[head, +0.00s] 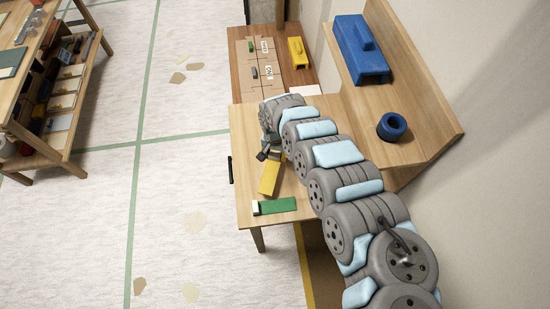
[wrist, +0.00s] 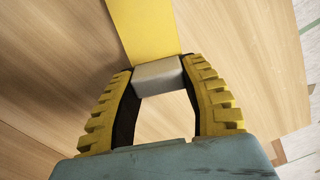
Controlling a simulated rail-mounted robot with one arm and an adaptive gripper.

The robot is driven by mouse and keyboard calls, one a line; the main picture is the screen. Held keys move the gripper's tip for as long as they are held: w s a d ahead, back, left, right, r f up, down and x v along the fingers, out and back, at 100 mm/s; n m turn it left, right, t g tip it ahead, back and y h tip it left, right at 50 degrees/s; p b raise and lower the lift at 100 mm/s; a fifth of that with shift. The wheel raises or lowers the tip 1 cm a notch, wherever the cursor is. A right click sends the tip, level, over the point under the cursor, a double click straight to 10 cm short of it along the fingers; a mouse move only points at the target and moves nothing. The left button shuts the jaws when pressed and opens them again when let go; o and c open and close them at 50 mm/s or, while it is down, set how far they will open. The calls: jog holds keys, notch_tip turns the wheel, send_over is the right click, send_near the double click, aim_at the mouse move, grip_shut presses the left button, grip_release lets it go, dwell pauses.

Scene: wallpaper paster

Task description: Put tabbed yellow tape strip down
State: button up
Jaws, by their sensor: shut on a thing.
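The yellow tape strip (head: 269,178) is over the wooden table (head: 246,135) in the head view, just in front of my gripper (head: 270,153). In the wrist view the yellow strip (wrist: 146,30) runs away from a grey block-like tab (wrist: 157,76). My gripper (wrist: 158,69), with yellow ridged fingers, is shut on that tab, one finger on each side. I cannot tell whether the strip touches the tabletop or hangs slightly above it. Its far end is cut off in the wrist view.
A green strip with a white tab (head: 277,205) lies at the table's front edge. A blue block with a handle (head: 360,46) and a blue ring (head: 391,126) rest on the right shelf. A yellow handled block (head: 298,52) and a marked board (head: 263,68) are at the back.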

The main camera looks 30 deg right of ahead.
jog(key=shift+a+f, duration=0.1)
jog(key=shift+f, duration=1.3)
jog(key=shift+f, duration=0.35)
jog(key=o, duration=1.2)
jog(key=shift+r, duration=0.1)
jog(key=shift+r+p, duration=0.45)
jog(key=shift+r, duration=5.85)
